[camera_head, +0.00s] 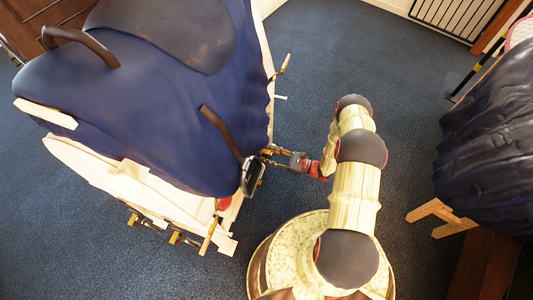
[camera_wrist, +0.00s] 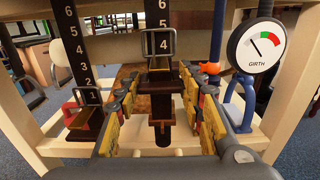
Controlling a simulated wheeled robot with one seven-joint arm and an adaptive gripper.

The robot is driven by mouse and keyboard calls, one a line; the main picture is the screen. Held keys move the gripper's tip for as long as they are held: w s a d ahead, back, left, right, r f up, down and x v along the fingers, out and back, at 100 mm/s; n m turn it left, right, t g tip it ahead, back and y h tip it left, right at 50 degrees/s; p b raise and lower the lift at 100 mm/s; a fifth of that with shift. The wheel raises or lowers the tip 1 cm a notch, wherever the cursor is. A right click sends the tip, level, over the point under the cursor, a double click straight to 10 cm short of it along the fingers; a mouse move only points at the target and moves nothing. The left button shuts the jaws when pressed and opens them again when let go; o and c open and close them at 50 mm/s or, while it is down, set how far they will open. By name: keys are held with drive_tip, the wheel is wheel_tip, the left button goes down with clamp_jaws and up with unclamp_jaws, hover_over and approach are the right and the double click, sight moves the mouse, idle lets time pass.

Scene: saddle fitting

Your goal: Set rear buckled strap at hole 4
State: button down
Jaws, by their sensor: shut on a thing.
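In the wrist view a dark numbered strap (camera_wrist: 155,18) hangs in the middle, showing 4, 5 and 6. A metal buckle frame (camera_wrist: 146,43) surrounds the 4. Below it is a brown block with a dark hanging end (camera_wrist: 160,105). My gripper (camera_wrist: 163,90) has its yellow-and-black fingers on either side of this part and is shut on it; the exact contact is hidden. A second numbered strap (camera_wrist: 71,35) hangs to the left, its buckle (camera_wrist: 87,96) near the 1. In the head view my gripper (camera_head: 268,155) is beside the blue-covered saddle stand.
A round GIRTH gauge (camera_wrist: 257,47) is at the right, its needle left of the green and red zones. Pale wooden frame posts (camera_wrist: 20,115) stand close on both sides. A stirrup (camera_head: 252,176) hangs near my gripper. Blue floor (camera_head: 330,50) is clear behind.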

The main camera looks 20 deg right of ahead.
drive_tip(key=shift+r, duration=0.25)
drive_tip(key=c, duration=1.2)
unclamp_jaws()
drive_tip(key=shift+o, duration=0.5)
drive_tip(key=v, duration=1.2)
drive_tip(key=shift+f, duration=0.1)
